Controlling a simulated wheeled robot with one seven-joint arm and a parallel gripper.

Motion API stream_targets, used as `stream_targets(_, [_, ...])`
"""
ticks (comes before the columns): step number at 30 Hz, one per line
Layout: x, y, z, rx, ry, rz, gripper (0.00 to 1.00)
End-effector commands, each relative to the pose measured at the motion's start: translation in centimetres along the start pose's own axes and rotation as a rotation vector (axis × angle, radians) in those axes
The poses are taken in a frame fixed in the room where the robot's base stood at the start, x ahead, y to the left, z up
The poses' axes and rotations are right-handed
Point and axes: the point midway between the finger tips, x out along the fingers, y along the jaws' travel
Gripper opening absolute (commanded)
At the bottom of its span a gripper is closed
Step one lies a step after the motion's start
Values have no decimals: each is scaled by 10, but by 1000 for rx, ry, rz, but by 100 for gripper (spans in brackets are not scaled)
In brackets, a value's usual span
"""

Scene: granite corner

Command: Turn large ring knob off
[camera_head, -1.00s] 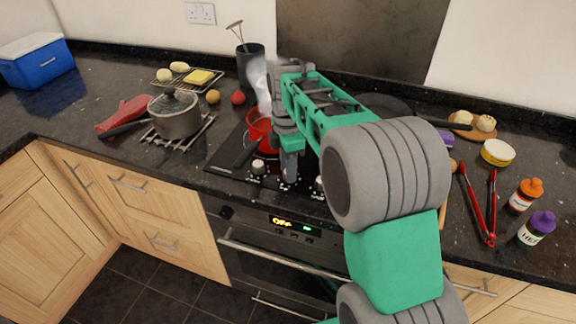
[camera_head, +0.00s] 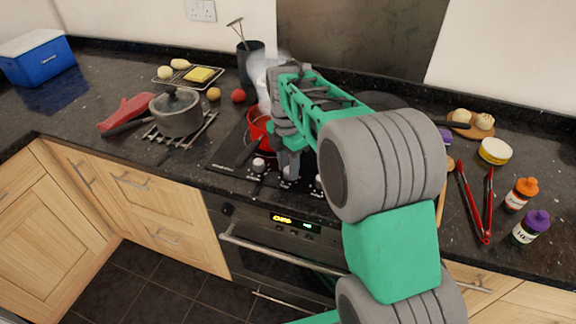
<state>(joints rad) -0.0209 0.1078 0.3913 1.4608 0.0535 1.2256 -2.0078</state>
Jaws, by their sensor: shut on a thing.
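The black hob (camera_head: 228,160) is set in the dark counter, with a row of pale knobs along its front edge. One knob (camera_head: 258,165) shows clear to the left of my gripper, and another knob (camera_head: 319,181) shows to the right. My gripper (camera_head: 289,174) points down at the front of the hob, shut on a knob between these two. The fingers hide most of that knob, and its setting cannot be read. A red pan (camera_head: 257,122) stands on the hob behind my gripper, with steam rising from it.
A lidded grey pot (camera_head: 177,113) stands on a rack at left, its handle near a red mitt (camera_head: 127,113). Red tongs (camera_head: 487,205) and two bottles, orange-capped (camera_head: 521,194) and purple-capped (camera_head: 532,226), are at right. The oven front (camera_head: 270,250) is below.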

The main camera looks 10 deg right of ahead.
Motion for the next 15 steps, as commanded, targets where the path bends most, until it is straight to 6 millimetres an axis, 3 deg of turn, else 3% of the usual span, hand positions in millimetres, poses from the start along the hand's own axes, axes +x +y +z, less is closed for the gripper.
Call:
stream_targets(2, [-2,2,0,-2,-2,7,0])
stream_targets(3, [-2,2,0,-2,-3,7,35])
stream_targets(10, [-1,1,0,0,-1,3,53])
stream_targets(15, [-1,0,0,1,0,2,53])
